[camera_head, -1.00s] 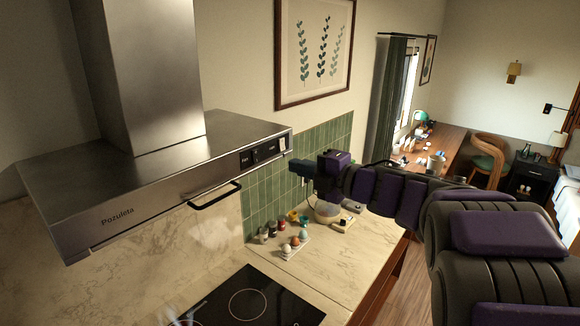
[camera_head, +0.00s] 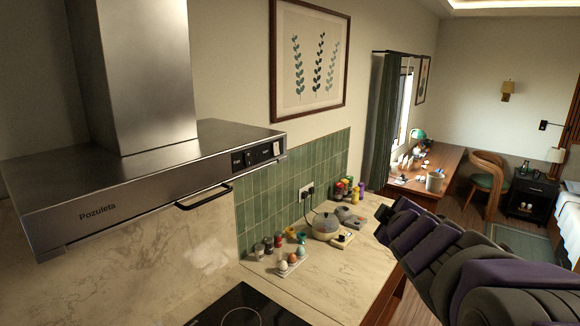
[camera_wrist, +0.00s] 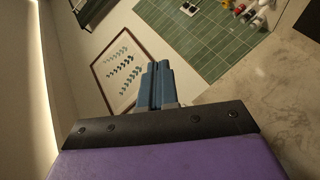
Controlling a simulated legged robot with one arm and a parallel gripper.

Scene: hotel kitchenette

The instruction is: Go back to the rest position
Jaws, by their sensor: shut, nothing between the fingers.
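My gripper (camera_wrist: 158,84) shows in the wrist view as two blue-grey fingers lying together, shut and empty. Behind the fingers are the framed leaf picture and the green tiles, with no object touching them. In the head view my purple and black arm comes in from the lower right, in front of the counter's right end. The gripper itself cannot be made out in the head view.
A steel range hood (camera_head: 150,190) with a front handle (camera_head: 204,197) fills the left. Below are a black cooktop (camera_head: 245,308) and a marble counter (camera_head: 325,270). An egg holder (camera_head: 290,267), several jars and a round appliance (camera_head: 325,226) stand by the green tiles (camera_head: 262,200). Floor shows at right.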

